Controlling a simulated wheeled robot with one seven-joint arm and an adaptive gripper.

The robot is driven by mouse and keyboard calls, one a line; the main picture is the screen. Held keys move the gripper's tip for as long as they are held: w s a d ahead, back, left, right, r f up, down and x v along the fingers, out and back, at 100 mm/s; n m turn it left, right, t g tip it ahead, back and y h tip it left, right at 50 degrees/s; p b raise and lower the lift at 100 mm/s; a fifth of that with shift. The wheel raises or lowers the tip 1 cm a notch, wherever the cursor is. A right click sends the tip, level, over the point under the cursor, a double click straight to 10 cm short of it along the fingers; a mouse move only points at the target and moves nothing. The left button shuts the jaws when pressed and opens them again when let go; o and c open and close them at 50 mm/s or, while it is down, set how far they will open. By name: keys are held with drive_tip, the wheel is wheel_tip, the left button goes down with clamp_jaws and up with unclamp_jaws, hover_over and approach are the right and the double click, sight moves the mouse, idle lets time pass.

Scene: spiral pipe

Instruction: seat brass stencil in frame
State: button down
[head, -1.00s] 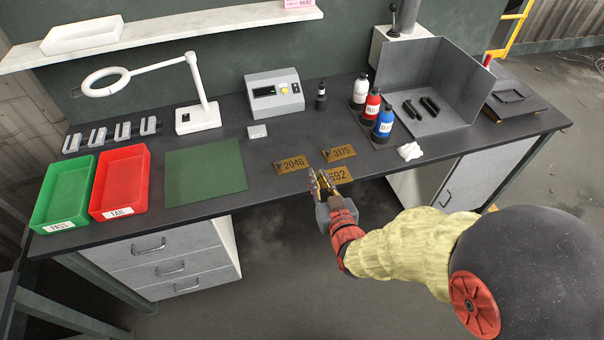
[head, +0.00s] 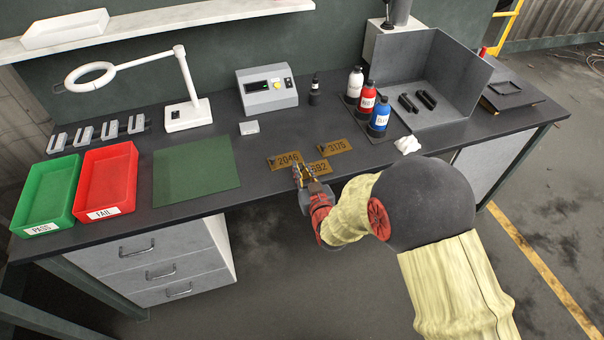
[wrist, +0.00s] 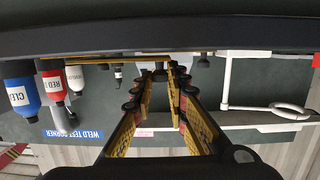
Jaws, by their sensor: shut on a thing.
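Three brass stencils lie at the bench's front edge: one marked 2046 (head: 284,161), one marked 3175 (head: 335,146) and one ending in 2 (head: 319,167). My gripper (head: 303,170) is shut on the stencil ending in 2, at its left end, which the fingers partly hide. This stencil sits close against the right side of 2046; whether they touch or overlap I cannot tell. In the wrist view the fingers (wrist: 160,72) run close together at the tips. A dark plate with a small raised rectangular frame (head: 507,88) lies at the bench's far right.
A grey open booth (head: 445,75) with black parts stands left of the frame. White, red (head: 366,103) and blue bottles (head: 379,121) and a crumpled white cloth (head: 407,145) stand between. A green mat (head: 196,178), bins and a lamp (head: 187,110) are left.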

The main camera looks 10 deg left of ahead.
drive_tip(key=shift+f, duration=0.25)
drive_tip(key=shift+f, duration=0.15)
drive_tip(key=c, duration=1.9)
unclamp_jaws()
drive_tip(key=shift+o, duration=0.8)
drive_tip(key=shift+r, duration=0.2)
drive_tip(key=shift+s+d+r, duration=0.1)
drive_tip(key=shift+s, duration=0.1)
drive_tip(key=p+v, duration=0.2)
drive_tip(key=v, duration=0.9)
drive_tip(key=shift+s+d+p, duration=0.15)
drive_tip(key=shift+s+p, duration=0.1)
drive_tip(key=shift+p, duration=0.15)
drive_tip(key=shift+r, duration=0.1)
